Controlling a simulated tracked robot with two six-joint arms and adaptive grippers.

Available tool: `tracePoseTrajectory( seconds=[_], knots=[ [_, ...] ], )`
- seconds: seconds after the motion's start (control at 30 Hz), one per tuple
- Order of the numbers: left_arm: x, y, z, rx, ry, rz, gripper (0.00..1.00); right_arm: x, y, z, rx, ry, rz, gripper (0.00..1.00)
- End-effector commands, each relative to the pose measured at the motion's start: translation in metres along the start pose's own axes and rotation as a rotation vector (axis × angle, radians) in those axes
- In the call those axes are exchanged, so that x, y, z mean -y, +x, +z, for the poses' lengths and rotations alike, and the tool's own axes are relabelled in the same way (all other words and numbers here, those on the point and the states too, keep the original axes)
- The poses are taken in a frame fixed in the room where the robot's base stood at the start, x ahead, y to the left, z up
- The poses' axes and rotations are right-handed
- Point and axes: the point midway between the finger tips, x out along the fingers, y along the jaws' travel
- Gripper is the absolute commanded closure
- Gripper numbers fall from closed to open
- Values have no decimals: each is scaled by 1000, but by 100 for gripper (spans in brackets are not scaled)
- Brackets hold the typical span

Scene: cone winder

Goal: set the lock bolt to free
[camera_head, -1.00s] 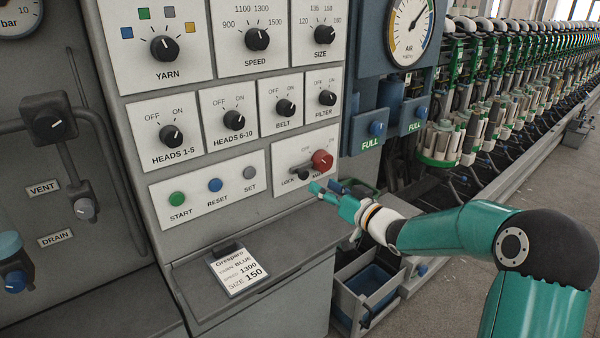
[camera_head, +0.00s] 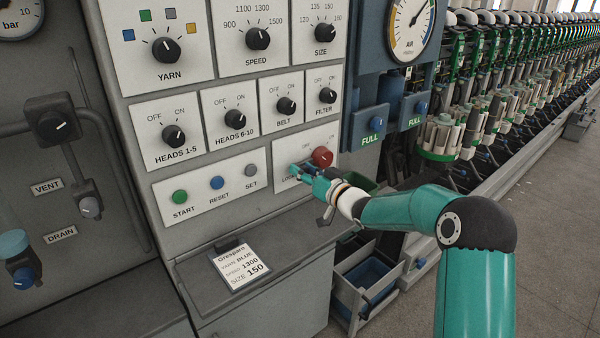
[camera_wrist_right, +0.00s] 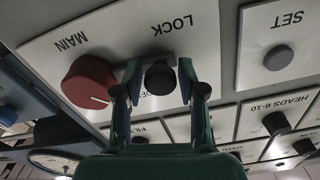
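The lock bolt's dark round knob (camera_wrist_right: 160,82) stands out from the white panel above the LOCK label in the head view's sense; in the right wrist view it is close to that word. My right gripper (camera_wrist_right: 158,78) has one finger on each side of this knob, with a narrow gap visible on both sides. In the head view the right gripper (camera_head: 300,171) is at the panel and hides most of the bolt. The red MAIN switch (camera_head: 321,156) is right beside it, and it also shows in the right wrist view (camera_wrist_right: 90,82). My left gripper is out of view.
The START (camera_head: 180,197), RESET (camera_head: 217,183) and SET (camera_head: 251,170) buttons lie left of the gripper. Above are several rotary knobs, including FILTER (camera_head: 327,95). A ledge with an order card (camera_head: 240,265) juts out below, and a grey bin (camera_head: 362,285) stands lower right.

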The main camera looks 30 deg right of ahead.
Motion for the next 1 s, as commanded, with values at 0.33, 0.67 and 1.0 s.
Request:
tracePoseTrajectory(
  seconds=[0.33,0.67,1.0],
  knots=[
    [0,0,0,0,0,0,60,0,0,0,0,0,1,100],
    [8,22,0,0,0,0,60,20,1,9,-5,-1,-3,100],
    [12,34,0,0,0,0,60,45,0,11,0,0,-4,100]
  ],
)
